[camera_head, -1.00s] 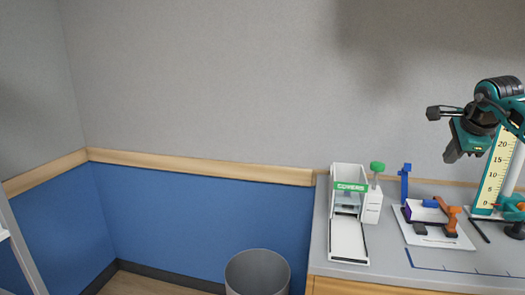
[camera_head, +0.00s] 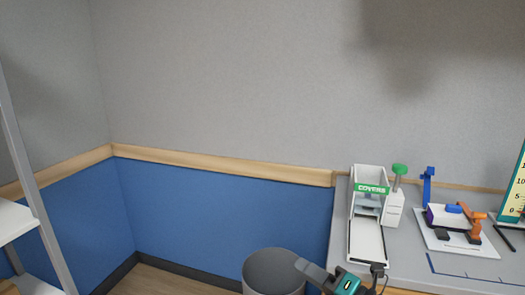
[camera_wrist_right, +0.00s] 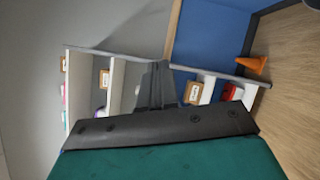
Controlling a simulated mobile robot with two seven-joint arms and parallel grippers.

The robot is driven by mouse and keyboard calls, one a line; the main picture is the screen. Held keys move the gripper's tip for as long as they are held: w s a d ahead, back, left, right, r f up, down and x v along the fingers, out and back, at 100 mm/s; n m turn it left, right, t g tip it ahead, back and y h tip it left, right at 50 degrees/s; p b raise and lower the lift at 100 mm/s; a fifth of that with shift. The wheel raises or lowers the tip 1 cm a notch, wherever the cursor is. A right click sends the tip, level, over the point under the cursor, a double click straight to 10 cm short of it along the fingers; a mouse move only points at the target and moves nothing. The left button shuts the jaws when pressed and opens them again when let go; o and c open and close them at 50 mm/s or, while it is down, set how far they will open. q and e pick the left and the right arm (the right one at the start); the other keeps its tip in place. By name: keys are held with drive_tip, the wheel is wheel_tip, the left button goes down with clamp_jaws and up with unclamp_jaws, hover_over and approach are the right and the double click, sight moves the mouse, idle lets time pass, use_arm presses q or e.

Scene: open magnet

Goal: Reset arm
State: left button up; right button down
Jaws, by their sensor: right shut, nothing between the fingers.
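My right gripper (camera_head: 303,265) is low at the bottom edge of the head view, with its teal body partly cut off by the frame. Its dark fingers point left, over or in front of the grey bin's right side; I cannot tell which. In the right wrist view its fingers (camera_wrist_right: 158,84) are together with nothing between them. My left gripper is in neither view.
A grey bin (camera_head: 262,275) stands left of the counter (camera_head: 340,215). The counter bears a COVERS dispenser (camera_head: 368,240) and a white board (camera_head: 470,247) with blue and orange parts. Shelves (camera_head: 12,220) stand at the left. An orange cone (camera_wrist_right: 251,64) is on the floor.

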drive_tip(key=s+d+f+m+h, duration=0.2)
drive_tip(key=s+f+m+h, duration=0.2)
drive_tip(key=m, duration=0.5)
drive_tip(key=s+d+f+m+g+h, duration=0.1)
drive_tip(key=s+d+f+m+h, duration=0.2)
drive_tip(key=s+f+m, duration=0.5)
drive_tip(key=s+d+f+m+h, duration=0.3)
drive_tip(key=s+f+m, duration=0.4)
drive_tip(key=s+m, duration=0.3)
drive_tip(key=shift+m+g+h, duration=0.4)
drive_tip(key=shift+m+h, duration=0.4)
drive_tip(key=shift+m, duration=0.2)
drive_tip(key=shift+d, duration=0.15)
